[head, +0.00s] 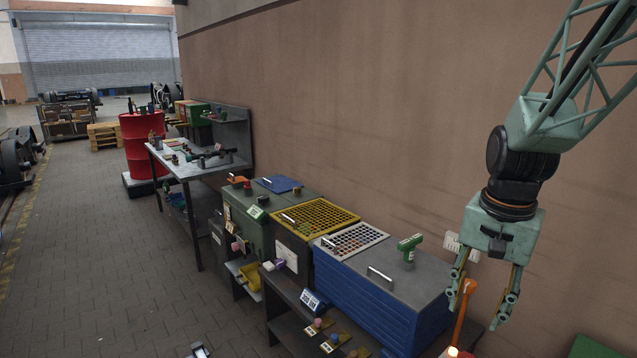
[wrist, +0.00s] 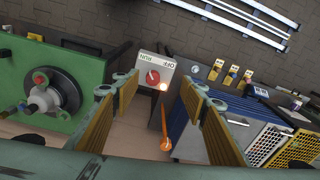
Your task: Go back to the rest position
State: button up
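My gripper (head: 474,311) hangs at the right of the head view, pointing down, with its two fingers spread. In the wrist view the fingers (wrist: 164,105) stand wide apart, with nothing held between them. An orange lever (wrist: 166,138) shows in the gap between them, apart from both fingers; in the head view the lever (head: 462,312) rises just behind or beside the left fingertip. A grey switch box (wrist: 155,73) with a red knob and OFF/RUN lettering lies beyond the fingertips in the wrist view. No rest position marker is visible.
A green machine (wrist: 65,65) shows left in the wrist view. The brown wall (head: 350,110) runs behind. The paved floor (head: 120,270) at left is mostly clear.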

jog(key=s+a+r+n+t, duration=0.1)
jog(key=s+a+r+n, duration=0.1)
jog(key=s, duration=0.7)
jog(key=s+a+r+n+t, duration=0.1)
jog(key=s+a+r+n, duration=0.2)
jog(key=s+a+r, duration=0.2)
jog(key=s+a+r+n+t, duration=0.1)
jog(key=s+a+r+n, duration=0.2)
jog(key=s+r, duration=0.4)
jog(key=shift+s+a+r, duration=0.2)
jog(key=shift+s+a, duration=0.5)
jog(key=shift+s, duration=2.15)
jog(key=shift+w, duration=0.1)
